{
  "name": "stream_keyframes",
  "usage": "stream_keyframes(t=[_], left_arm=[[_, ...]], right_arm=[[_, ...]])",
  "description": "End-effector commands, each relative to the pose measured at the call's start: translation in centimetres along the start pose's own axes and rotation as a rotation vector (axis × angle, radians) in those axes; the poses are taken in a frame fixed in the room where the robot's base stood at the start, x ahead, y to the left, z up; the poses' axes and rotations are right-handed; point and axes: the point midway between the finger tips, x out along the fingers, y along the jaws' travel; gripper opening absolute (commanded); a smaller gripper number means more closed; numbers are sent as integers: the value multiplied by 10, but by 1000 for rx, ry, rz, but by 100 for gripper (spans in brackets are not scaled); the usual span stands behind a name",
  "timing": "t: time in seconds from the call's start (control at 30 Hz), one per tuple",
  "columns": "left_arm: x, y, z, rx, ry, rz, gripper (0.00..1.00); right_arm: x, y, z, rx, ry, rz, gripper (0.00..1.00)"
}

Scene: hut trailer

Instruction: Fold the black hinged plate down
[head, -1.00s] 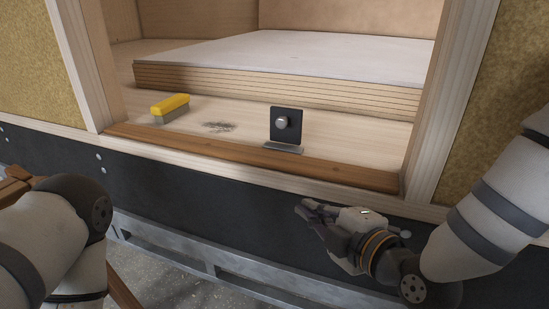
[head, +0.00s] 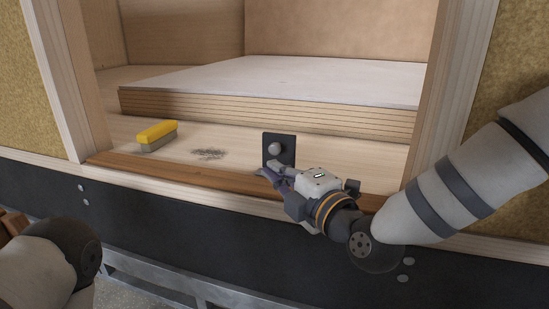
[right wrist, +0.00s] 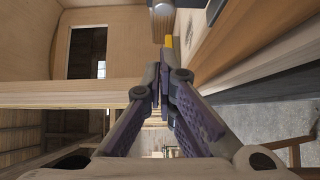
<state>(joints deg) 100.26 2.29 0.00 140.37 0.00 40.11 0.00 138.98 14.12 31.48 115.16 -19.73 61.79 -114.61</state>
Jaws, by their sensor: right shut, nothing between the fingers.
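My left gripper is out of view; only part of my left arm shows.
A yellow-backed brush (head: 157,131) lies on the floor to the left, beside a dark smudge (head: 208,154). A thick white-topped board (head: 270,83) lies behind. The brown sill (head: 180,179) runs along the front, with pale door posts at both sides.

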Motion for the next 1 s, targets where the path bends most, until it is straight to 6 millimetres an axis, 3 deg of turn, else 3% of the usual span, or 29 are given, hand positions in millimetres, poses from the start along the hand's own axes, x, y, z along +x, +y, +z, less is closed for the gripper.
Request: stream_keyframes(t=[0.13,0.3,1.0], left_arm=[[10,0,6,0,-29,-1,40],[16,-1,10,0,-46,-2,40],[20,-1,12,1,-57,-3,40]], right_arm=[[32,-6,0,5,-1,-5,0],[50,-4,20,5,-2,-4,0],[67,2,34,23,-1,-21,0]])
